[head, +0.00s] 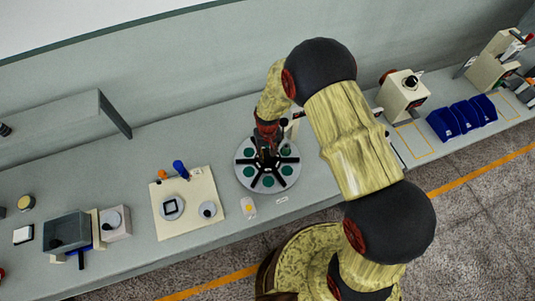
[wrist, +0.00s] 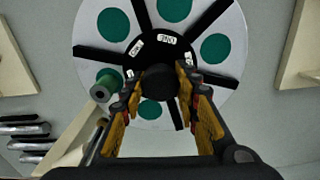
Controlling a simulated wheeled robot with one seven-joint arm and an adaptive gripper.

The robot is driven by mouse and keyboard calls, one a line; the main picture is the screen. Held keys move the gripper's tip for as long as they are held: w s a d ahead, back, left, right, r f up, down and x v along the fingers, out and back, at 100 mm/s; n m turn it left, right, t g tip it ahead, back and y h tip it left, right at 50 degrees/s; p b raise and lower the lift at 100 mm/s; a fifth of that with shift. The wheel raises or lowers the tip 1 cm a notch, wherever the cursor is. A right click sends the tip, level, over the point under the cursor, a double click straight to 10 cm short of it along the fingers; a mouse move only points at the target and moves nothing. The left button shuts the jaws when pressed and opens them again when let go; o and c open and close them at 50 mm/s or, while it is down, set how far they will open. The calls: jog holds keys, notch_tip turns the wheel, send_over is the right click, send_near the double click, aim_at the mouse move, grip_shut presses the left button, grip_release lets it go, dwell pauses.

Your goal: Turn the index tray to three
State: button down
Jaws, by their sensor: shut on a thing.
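The index tray (head: 242,181) is a round pale disc with green circles between black spokes, lying on the bench near the middle of the head view. In the wrist view the tray (wrist: 88,27) has a black hub with small white labels, one of which (wrist: 167,40) appears to read ONE upside down. A dark central knob (wrist: 158,82) rises from the hub. My gripper (wrist: 160,88) is shut on this knob, with a yellow finger on either side. In the head view my gripper (head: 268,148) is over the tray's centre and partly hides it.
A green spool (wrist: 105,84) with a grey end stands at the tray's lower left in the wrist view. A cream board (head: 185,225) with fittings lies left of the tray. Blue bins (head: 462,117) and a cream machine (head: 402,98) stand to the right.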

jog(key=shift+m+b, duration=1.1)
jog(key=shift+m, duration=1.5)
jog(key=shift+m+b, duration=0.8)
jog(key=shift+m, duration=1.6)
jog(key=shift+m+b, duration=0.7)
jog(key=shift+m, duration=1.9)
jog(key=shift+m+b, duration=0.45)
jog(key=shift+m, duration=2.05)
jog(key=c, duration=1.3)
grip_release()
jog(key=shift+r, duration=0.15)
